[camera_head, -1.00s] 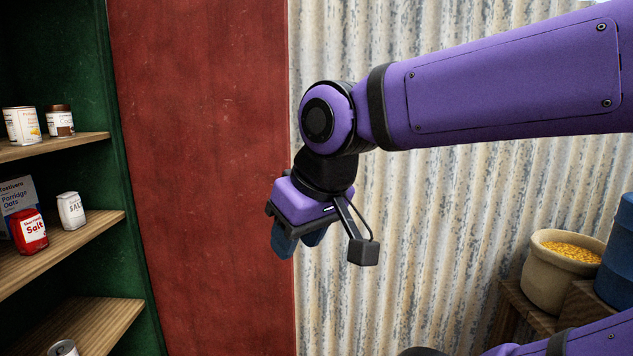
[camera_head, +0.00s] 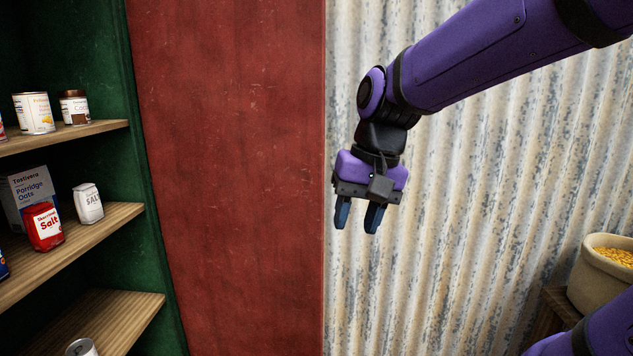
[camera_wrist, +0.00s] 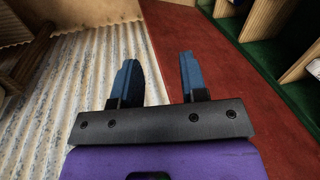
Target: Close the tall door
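The tall door (camera_head: 230,170) is a dark red panel standing open beside the green cupboard (camera_head: 145,190) in the head view. Its right edge runs vertically in front of the corrugated wall. My gripper (camera_head: 357,218) is just right of that edge, pointing down, with its two blue fingers apart and nothing between them. In the wrist view the open fingers (camera_wrist: 160,80) show over the corrugated wall and the red door (camera_wrist: 205,60). I cannot tell whether the gripper touches the door.
The cupboard's wooden shelves (camera_head: 80,220) hold tins, a porridge oats box (camera_head: 30,190) and salt packs (camera_head: 45,226). Corrugated metal (camera_head: 450,210) stands behind my arm. A pot of yellow grains (camera_head: 600,275) sits on a wooden crate at the right.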

